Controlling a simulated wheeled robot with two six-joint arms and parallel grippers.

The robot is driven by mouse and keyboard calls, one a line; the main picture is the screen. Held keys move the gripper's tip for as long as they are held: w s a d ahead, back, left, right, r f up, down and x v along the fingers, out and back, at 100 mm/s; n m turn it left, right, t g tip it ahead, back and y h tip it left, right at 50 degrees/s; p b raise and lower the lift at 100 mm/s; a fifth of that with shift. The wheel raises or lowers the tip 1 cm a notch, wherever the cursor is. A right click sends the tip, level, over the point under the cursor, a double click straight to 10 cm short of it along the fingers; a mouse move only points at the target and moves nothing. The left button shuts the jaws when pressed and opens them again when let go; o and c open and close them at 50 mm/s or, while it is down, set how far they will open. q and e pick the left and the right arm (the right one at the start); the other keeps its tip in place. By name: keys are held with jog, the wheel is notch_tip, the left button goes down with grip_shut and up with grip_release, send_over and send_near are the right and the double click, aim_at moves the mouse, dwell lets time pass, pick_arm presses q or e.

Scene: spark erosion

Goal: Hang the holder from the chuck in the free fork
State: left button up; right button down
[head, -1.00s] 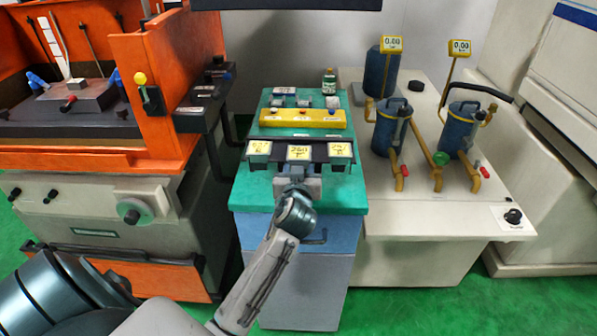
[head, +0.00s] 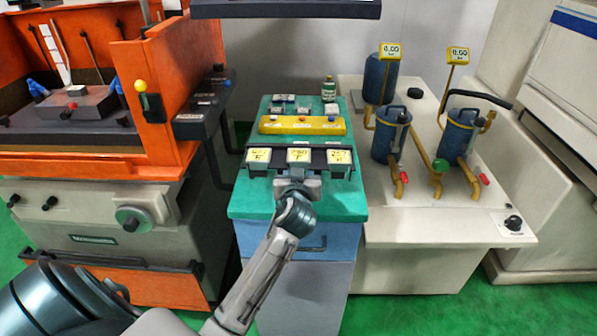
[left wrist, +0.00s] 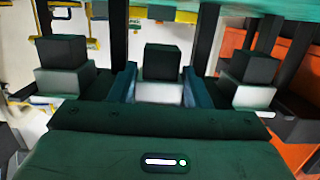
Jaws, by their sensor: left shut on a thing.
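The dark fork rack (head: 287,171) on the green-topped cart bears a row of three holders with yellow labels. They are the left holder (head: 258,158), the middle holder (head: 300,156) and the right holder (head: 341,158). My left gripper (head: 298,180) is shut on the middle holder, level with its neighbours. In the left wrist view the fingers flank its dark block and pale base (left wrist: 160,91). Whether it rests in its fork is hidden. My right gripper is out of view.
Behind the rack are a yellow tray (head: 302,125) and a small green bottle (head: 328,89). The orange machine (head: 178,90) stands left and a pale bench (head: 437,222) with blue canisters right. A dark screen edge (head: 287,9) hangs above.

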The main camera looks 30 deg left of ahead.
pick_arm(q)
jog(key=shift+f, duration=0.1)
dwell(0.7)
jog(key=o, duration=1.8)
jog(key=shift+c, duration=0.2)
jog(key=f+v, duration=0.1)
jog(key=v, duration=0.8)
jog(key=shift+s+d+f, duration=0.2)
jog(key=shift+s+d, duration=0.05)
jog(key=shift+s, duration=0.2)
dwell(0.5)
